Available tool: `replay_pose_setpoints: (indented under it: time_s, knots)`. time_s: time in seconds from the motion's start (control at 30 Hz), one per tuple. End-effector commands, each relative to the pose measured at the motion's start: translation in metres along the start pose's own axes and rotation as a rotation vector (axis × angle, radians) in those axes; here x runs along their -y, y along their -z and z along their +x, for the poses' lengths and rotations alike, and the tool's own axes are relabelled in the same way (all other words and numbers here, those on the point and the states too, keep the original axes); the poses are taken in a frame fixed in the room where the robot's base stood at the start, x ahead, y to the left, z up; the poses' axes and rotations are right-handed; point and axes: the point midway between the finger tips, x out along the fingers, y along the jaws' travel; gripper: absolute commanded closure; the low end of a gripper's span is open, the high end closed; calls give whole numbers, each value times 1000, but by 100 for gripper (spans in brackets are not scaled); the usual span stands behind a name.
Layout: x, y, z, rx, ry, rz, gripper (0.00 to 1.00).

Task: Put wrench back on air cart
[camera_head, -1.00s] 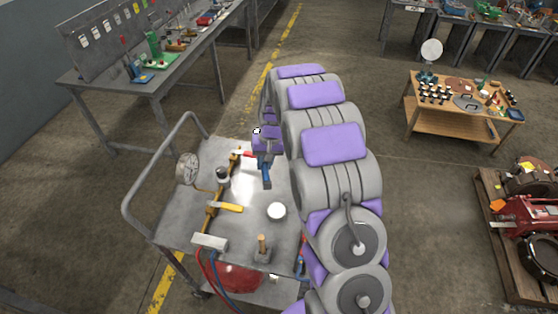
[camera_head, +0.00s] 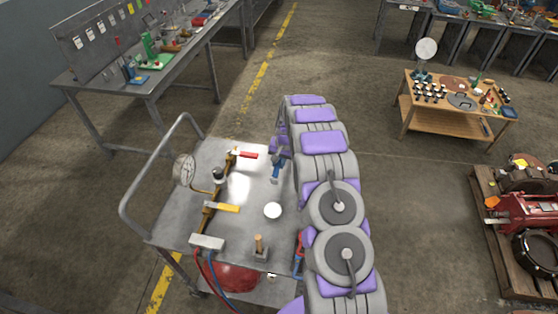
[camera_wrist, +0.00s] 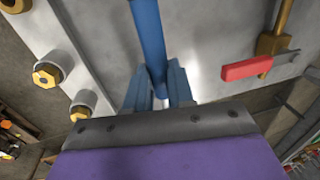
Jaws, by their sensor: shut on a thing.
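The air cart (camera_head: 180,222) stands below and left of my arm, with a flat grey metal top and a push rail. My gripper (camera_head: 278,160) is over the far right part of the cart top. It is shut on the wrench (camera_head: 276,173), which shows as a blue bar. In the wrist view the wrench (camera_wrist: 148,35) runs away from between the fingers of my gripper (camera_wrist: 158,88), over the grey surface. The wrench's far end is outside the wrist view. I cannot tell whether it touches the cart.
The cart top carries a gauge (camera_head: 184,170), a red-handled valve (camera_head: 248,155), a yellow-handled valve (camera_head: 222,207), a white disc (camera_head: 272,210) and a small wooden-handled item (camera_head: 259,245). Brass fittings (camera_wrist: 46,74) line a strip. A workbench (camera_head: 150,84) stands behind left.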

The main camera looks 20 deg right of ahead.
Motion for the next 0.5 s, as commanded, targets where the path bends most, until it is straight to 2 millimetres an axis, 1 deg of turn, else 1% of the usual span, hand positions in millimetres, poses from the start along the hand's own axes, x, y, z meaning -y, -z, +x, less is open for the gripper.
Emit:
replay_pose_setpoints:
  time_s: [0.3, 0.5]
  knots:
    - [-6, -1, 33, 3, -1, -1, 100]
    - [-9, 0, 49, 0, 0, -1, 100]
